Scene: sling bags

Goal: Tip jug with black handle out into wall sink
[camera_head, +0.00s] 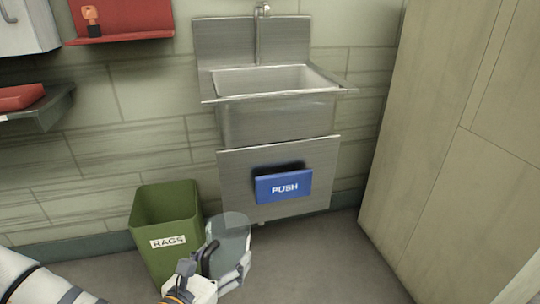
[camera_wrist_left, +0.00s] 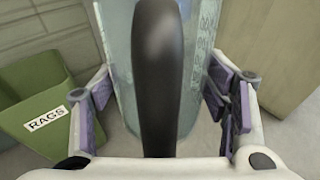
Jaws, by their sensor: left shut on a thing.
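A clear jug (camera_head: 232,238) with a black handle (camera_head: 208,258) is in my left gripper (camera_head: 218,280), low in the head view in front of the sink. The gripper is shut on the jug at its handle side. In the left wrist view the black handle (camera_wrist_left: 160,75) runs upright between the two fingers, with the clear jug wall (camera_wrist_left: 122,60) behind it. The jug looks about upright. I cannot tell what is inside it. The steel wall sink (camera_head: 275,112) hangs on the wall beyond and above the jug, its basin open at the top. My right gripper is not in view.
A green RAGS bin (camera_head: 165,215) stands just left of the jug and also shows in the left wrist view (camera_wrist_left: 38,110). A blue PUSH panel (camera_head: 284,186) juts out below the sink. A tall cabinet (camera_head: 460,150) stands on the right. A faucet (camera_head: 262,10) rises behind the basin.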

